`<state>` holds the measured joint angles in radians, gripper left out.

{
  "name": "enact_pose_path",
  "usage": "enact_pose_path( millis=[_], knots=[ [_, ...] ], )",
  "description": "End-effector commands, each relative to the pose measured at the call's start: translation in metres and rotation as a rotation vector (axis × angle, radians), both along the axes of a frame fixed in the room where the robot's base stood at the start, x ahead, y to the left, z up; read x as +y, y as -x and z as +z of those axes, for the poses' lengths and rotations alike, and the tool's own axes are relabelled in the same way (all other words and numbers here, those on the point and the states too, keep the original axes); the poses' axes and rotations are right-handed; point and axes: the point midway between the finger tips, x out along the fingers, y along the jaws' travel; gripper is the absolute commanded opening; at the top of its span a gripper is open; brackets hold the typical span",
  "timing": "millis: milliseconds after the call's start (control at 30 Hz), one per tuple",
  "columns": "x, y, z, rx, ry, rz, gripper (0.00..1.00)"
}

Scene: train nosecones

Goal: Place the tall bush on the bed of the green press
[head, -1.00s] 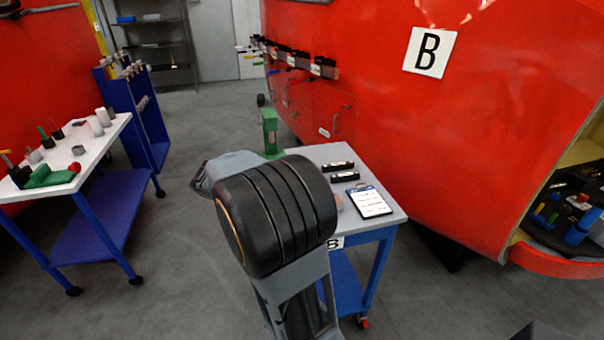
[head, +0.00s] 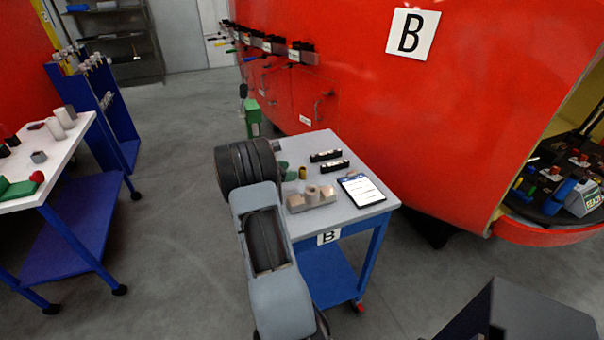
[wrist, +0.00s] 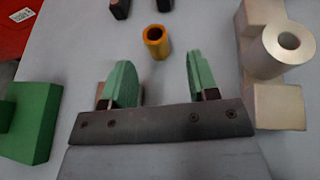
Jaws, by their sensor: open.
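A brass-coloured hollow bush (wrist: 155,42) stands upright on the grey tabletop, just beyond my fingertips in the wrist view. It also shows in the head view (head: 302,172). I cannot tell whether this is the tall bush. My gripper (wrist: 159,72) is open, its two green fingers apart with nothing gripped between them. In the head view my arm hides most of the gripper. A green block, apparently part of the press (wrist: 32,122), lies left of my gripper in the wrist view.
A beige block with an upright pale hollow cylinder (wrist: 283,48) is close on my gripper's right. A white-topped cart (head: 60,160) stands left, with clear floor between.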

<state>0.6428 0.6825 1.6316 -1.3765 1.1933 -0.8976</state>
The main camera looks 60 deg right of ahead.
Motion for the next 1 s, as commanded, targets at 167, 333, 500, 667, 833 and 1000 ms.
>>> enact_pose_path(
  millis=[167, 333, 500, 667, 833, 1000],
  knots=[
    [-0.011, 0.006, -0.006, 0.000, -0.001, 0.000, 0.54],
    [-0.014, 0.007, -0.008, -0.001, -0.001, 0.003, 0.54],
    [-0.028, 0.013, -0.015, 0.000, -0.001, 0.000, 0.54],
    [-0.046, 0.022, -0.024, -0.001, -0.001, 0.001, 0.54],
    [-0.055, 0.026, -0.029, -0.001, -0.001, 0.003, 0.54],
    [-0.054, 0.026, -0.029, -0.001, -0.001, 0.004, 0.53]
  ],
)
